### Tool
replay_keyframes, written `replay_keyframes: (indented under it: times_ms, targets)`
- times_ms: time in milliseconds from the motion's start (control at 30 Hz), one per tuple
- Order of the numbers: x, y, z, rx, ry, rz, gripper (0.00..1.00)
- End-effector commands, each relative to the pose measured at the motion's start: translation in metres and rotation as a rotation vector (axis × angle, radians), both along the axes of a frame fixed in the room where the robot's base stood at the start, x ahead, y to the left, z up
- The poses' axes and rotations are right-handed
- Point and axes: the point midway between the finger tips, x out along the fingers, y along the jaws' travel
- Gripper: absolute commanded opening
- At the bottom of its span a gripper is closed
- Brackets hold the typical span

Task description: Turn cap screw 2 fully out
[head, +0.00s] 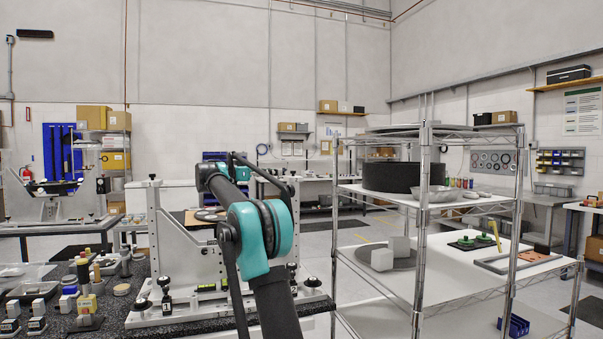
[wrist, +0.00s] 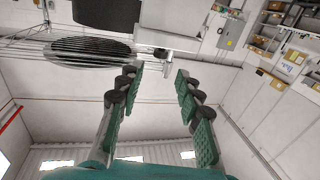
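The pale metal fixture (head: 166,238), with upright side plates on a base, stands on a dark speckled table at centre left. Black-knobbed clamps (head: 165,285) stand along its front. My arm crosses in front of it and hides its right part. I cannot pick out cap screw 2 in either view. My gripper (wrist: 160,75) shows in the wrist view with its two green-padded fingers apart and nothing between the pads. A pale block with a short metal piece (wrist: 168,40) shows beyond the fingertips; I cannot tell what it is. The gripper cannot be made out in the head view.
A wire shelf rack (head: 425,230) stands close on the right, bearing a black drum (head: 390,177) and pale blocks (head: 383,259). Several small parts and blocks crowd the speckled table (head: 115,306) at left. Open floor (head: 340,300) shows between table and rack.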

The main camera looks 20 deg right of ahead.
Motion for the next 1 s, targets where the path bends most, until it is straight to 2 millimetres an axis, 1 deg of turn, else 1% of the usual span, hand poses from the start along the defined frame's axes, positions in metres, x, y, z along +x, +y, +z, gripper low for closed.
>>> replay_keyframes:
  times_ms: [33, 100, 400, 533, 733, 833, 1000]
  targets:
    - [0.001, -0.012, 0.0, 0.0, 0.0, -0.002, 0.35]
    - [0.003, -0.026, 0.0, 0.001, 0.001, -0.003, 0.35]
    - [0.011, -0.085, 0.0, 0.001, 0.001, -0.002, 0.35]
    - [0.014, -0.106, 0.0, 0.001, 0.001, -0.001, 0.35]
    - [0.017, -0.126, 0.0, 0.001, 0.001, 0.0, 0.35]
    - [0.017, -0.131, 0.0, 0.001, 0.001, 0.0, 0.35]
    - [0.018, -0.132, 0.0, 0.001, 0.002, 0.001, 0.35]
